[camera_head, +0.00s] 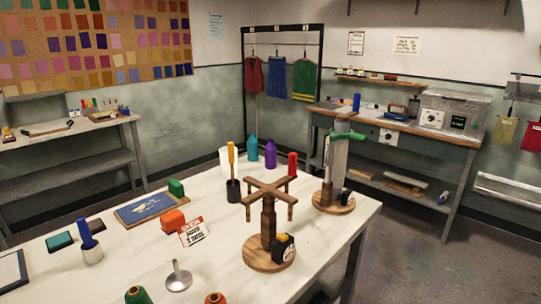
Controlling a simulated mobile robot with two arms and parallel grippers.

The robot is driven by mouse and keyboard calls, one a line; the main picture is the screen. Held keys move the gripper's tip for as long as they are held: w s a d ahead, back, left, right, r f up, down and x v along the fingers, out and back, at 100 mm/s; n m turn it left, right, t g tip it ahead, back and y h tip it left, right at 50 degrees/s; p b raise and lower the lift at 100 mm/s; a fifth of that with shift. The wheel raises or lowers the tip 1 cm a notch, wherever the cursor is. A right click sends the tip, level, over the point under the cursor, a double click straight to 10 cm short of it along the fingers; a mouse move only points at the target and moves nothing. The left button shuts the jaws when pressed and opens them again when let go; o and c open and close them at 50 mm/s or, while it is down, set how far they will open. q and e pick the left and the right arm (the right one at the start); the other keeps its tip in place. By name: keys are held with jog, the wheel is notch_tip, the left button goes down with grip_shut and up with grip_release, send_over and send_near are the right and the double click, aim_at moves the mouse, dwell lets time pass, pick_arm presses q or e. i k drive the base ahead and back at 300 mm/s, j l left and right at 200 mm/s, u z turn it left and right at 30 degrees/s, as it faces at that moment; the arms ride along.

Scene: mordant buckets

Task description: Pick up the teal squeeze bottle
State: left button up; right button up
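The teal squeeze bottle (252,149) stands upright near the far edge of the white table (215,275). A purple bottle (270,154) stands close on its right, and a red bottle (292,164) stands further right and nearer. A dark cup (233,190) holding a yellow-handled tool (231,156) stands in front of the teal bottle, to its left. Neither of my grippers shows in the head view.
A wooden cross-armed stand (268,223) and another round-based wooden stand (333,203) occupy the table's right side.

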aim_at(252, 150)
jog(key=i+l+z, duration=0.4)
jog(key=l, duration=0.25)
jog(key=i+l+z, duration=0.85)
jog(key=i, duration=0.25)
jog(key=i+l+z, duration=0.15)
jog(key=i+z, duration=0.25)
jog(key=i, duration=0.2)
jog(key=i+j+u, duration=0.1)
jog(key=i+u, duration=0.35)
jog(key=i, duration=0.15)
jog(key=i+l+u, duration=0.15)
jog(key=i+u, duration=0.35)
jog(key=i+l+u, duration=0.45)
jog(key=i, duration=0.15)
jog(key=i+j+u, duration=0.1)
jog(key=i+u, duration=0.15)
jog(key=u, duration=0.25)
jog(key=i+u, duration=0.2)
jog(key=u, duration=0.3)
jog(key=i+l+u, duration=0.1)
jog(key=u, duration=0.35)
jog(key=i+l+u, duration=0.25)
jog(key=u, duration=0.25)
jog(key=i+l+u, duration=0.25)
jog(key=u, duration=0.25)
